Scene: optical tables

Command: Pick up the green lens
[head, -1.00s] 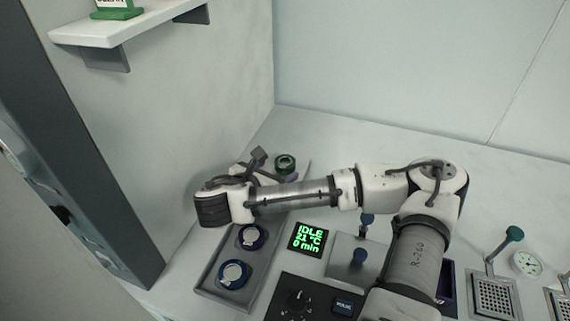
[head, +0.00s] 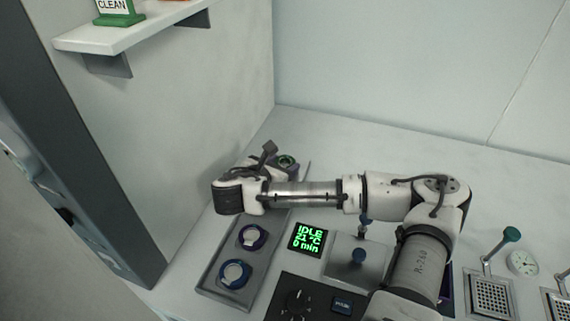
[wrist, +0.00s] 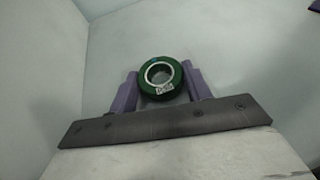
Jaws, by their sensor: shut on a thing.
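The green lens is a dark green ring with a pale metal inner rim and a small label. In the wrist view the lens (wrist: 177,93) sits between the two purple fingers of my gripper (wrist: 160,77), which is shut on it. My fingers are mostly hidden there. I cannot tell whether the lens is clear of the table.
A grey tray (head: 219,290) holds a purple-rimmed and a blue-rimmed round piece in front of my wrist. A display (head: 307,239) reads IDLE. A black control panel (head: 277,303) is nearby. A white shelf (head: 100,42) juts from the left wall. The table's back is clear.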

